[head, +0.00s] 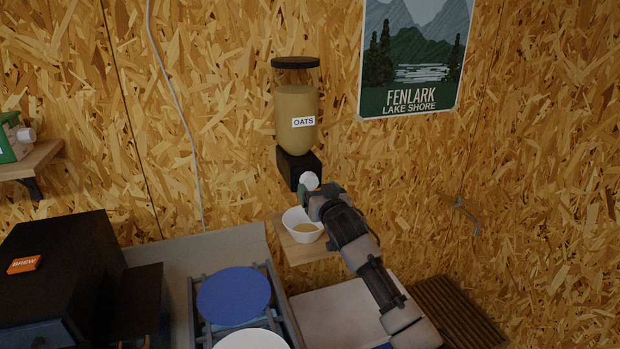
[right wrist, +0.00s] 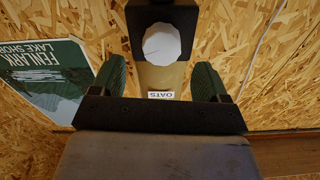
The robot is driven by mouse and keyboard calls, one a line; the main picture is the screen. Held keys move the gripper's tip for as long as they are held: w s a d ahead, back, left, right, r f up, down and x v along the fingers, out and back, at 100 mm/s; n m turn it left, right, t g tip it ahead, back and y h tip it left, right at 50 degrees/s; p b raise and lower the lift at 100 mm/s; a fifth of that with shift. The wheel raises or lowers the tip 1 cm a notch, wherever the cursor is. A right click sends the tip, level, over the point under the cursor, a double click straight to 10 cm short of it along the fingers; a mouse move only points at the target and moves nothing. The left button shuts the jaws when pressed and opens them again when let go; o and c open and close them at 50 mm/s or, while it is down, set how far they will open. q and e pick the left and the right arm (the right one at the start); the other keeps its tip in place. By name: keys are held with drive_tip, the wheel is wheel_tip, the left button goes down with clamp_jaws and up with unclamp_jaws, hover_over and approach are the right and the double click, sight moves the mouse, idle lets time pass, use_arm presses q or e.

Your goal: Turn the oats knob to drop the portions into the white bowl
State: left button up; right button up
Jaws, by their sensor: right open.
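The oats dispenser (head: 296,115) is a tan-filled canister with an OATS label, mounted on the wall above a dark base (head: 290,165). Its round white knob (head: 309,180) faces out from the base. The white bowl (head: 292,217) stands on a small wooden shelf below and holds some tan oats. My right gripper (head: 306,192) is at the knob and partly overlaps it. In the right wrist view my right gripper (right wrist: 160,66) has its green fingers spread, with nothing between them; the knob (right wrist: 162,43) lies just ahead of the fingertips. Contact is not visible. My left gripper is not in view.
A dark BREW machine (head: 60,265) stands at the left. A rack with a blue plate (head: 234,296) and a white plate (head: 252,341) is at the lower middle. A slatted mat (head: 455,310) lies at the lower right. A lake poster (head: 416,60) hangs on the wall.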

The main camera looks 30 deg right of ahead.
sight(311, 183)
drive_tip(key=p+x, duration=0.1)
drive_tip(key=x, duration=0.2)
drive_tip(key=shift+w+a+r, duration=0.1)
drive_tip(key=shift+w, duration=0.2)
drive_tip(key=shift+w+d, duration=0.25)
drive_tip(key=shift+w, duration=0.4)
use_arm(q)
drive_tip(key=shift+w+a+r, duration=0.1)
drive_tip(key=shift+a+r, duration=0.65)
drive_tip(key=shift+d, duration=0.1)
use_arm(e)
drive_tip(key=shift+c, duration=0.3)
drive_tip(key=c, duration=0.9)
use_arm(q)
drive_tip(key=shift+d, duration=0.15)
use_arm(e)
drive_tip(key=shift+o, duration=0.2)
